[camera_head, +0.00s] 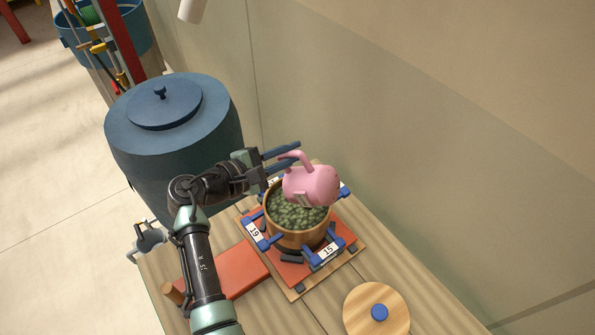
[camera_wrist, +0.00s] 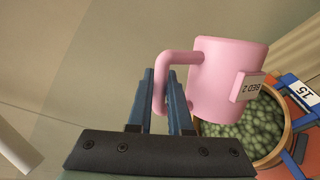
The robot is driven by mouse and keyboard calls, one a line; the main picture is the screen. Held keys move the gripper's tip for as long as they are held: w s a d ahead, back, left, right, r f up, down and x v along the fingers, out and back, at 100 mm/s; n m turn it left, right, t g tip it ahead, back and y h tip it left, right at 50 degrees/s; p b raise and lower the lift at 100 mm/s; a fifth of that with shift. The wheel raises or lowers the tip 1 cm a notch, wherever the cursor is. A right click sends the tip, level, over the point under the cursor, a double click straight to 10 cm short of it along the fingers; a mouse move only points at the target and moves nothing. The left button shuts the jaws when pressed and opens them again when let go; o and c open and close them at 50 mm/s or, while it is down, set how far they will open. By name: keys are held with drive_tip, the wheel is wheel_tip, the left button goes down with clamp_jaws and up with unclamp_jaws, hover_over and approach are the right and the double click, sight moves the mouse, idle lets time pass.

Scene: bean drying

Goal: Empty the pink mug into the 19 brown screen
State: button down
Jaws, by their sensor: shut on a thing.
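The pink mug (camera_head: 311,186) is held tilted above the brown round screen (camera_head: 299,238). It also shows in the wrist view (camera_wrist: 225,75), with a "BED 2" label on its side. My gripper (camera_head: 290,155) is shut on the mug's handle, and its two blue fingers (camera_wrist: 163,105) flank the handle in the wrist view. The inside of the mug is hidden, so I cannot tell what it holds. The screen has a wooden wall and is filled with green beans (camera_wrist: 250,125). A "19" label (camera_head: 255,233) is on a blue bracket at its left.
A "15" label (camera_head: 328,251) is on another blue bracket. The brackets surround the screen on an orange base (camera_head: 343,227). A round wooden lid (camera_head: 375,312) with a blue knob lies at the front right. A large blue lidded barrel (camera_head: 170,145) stands left, and a wall rises behind.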

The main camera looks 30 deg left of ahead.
drive_tip(key=shift+a+f+n+b, duration=0.3)
drive_tip(key=shift+a, duration=0.25)
drive_tip(key=shift+d+r+p, duration=0.25)
drive_tip(key=shift+r+p, duration=0.25)
drive_tip(key=shift+p, duration=0.25)
drive_tip(key=shift+d+r+m+p, duration=0.6)
drive_tip(key=shift+d+r+p, duration=0.1)
drive_tip(key=shift+p, duration=0.4)
drive_tip(key=shift+d+r+p, duration=0.15)
drive_tip(key=shift+d+p, duration=0.1)
drive_tip(key=shift+p, duration=0.05)
drive_tip(key=shift+d+y, duration=0.1)
drive_tip(key=shift+y, duration=0.2)
drive_tip(key=shift+w+d+r+m+g+y+p, duration=0.1)
drive_tip(key=shift+d+m+g+y+p, duration=0.3)
drive_tip(key=shift+d+m+p, duration=0.7)
drive_tip(key=shift+w+d+y, duration=0.1)
drive_tip(key=shift+d+y, duration=0.2)
drive_tip(key=shift+d, duration=0.3)
